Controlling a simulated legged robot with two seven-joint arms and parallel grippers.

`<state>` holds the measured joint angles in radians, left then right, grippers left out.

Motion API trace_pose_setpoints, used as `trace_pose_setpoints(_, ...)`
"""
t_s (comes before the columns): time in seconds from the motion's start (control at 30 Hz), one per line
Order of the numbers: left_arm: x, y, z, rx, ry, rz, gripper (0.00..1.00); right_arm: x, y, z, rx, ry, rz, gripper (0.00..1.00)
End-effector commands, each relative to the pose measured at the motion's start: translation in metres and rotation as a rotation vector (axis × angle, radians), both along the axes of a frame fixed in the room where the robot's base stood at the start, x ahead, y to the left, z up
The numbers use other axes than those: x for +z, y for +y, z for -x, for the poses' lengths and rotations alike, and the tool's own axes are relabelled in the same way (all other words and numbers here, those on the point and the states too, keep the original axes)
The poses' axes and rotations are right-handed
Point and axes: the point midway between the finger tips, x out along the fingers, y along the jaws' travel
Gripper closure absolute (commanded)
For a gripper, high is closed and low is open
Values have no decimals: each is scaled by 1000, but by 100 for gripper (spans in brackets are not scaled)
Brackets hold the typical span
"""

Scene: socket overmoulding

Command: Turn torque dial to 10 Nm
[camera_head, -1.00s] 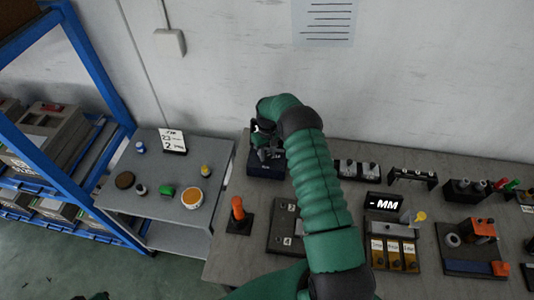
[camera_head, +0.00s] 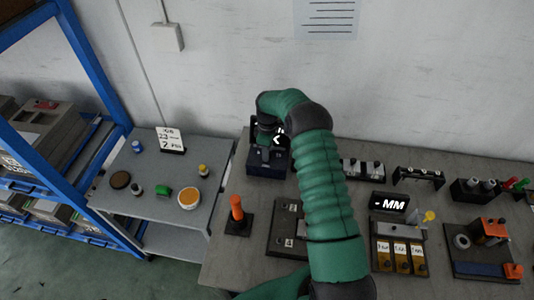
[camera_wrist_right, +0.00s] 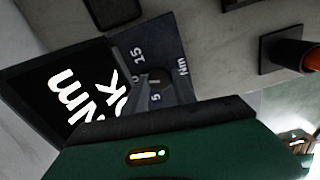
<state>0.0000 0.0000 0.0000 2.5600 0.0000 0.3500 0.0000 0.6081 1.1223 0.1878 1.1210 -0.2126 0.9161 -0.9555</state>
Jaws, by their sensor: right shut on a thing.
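The torque unit is a dark blue block (camera_head: 256,166) at the back left of the bench. In the right wrist view its panel (camera_wrist_right: 150,45) carries the marks 5 and 15 and the letters Nm around the dial (camera_wrist_right: 156,84). Its black display (camera_wrist_right: 75,90) shows large white text ending in "Nm" and "ok"; the number is cut off or hidden. My right gripper (camera_head: 268,142) reaches down onto the unit and is shut on the dial, which it mostly covers. The exact dial setting cannot be read. My left gripper is not in view.
An orange-handled tool (camera_head: 237,212) stands in front of the unit. A "- MM" display (camera_head: 389,204), sample blocks and fixtures fill the bench's right side. A grey side table (camera_head: 140,205) with small containers stands left, beside a blue rack (camera_head: 85,85).

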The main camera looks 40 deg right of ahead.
Motion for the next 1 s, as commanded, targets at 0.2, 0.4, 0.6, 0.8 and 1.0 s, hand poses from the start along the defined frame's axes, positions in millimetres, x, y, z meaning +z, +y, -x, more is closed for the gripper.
trace_pose_setpoints(0.2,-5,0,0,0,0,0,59,0,-1,0,135,0,2,100)
trace_pose_setpoints(0.4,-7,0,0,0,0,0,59,0,-2,0,210,-1,3,100)
trace_pose_setpoints(0.6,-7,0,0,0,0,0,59,1,-2,0,241,-1,4,100)
trace_pose_setpoints(0.8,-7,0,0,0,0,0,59,1,-2,0,245,-2,4,100)
trace_pose_setpoints(1.0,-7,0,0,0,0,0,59,1,-2,0,245,-2,5,67)
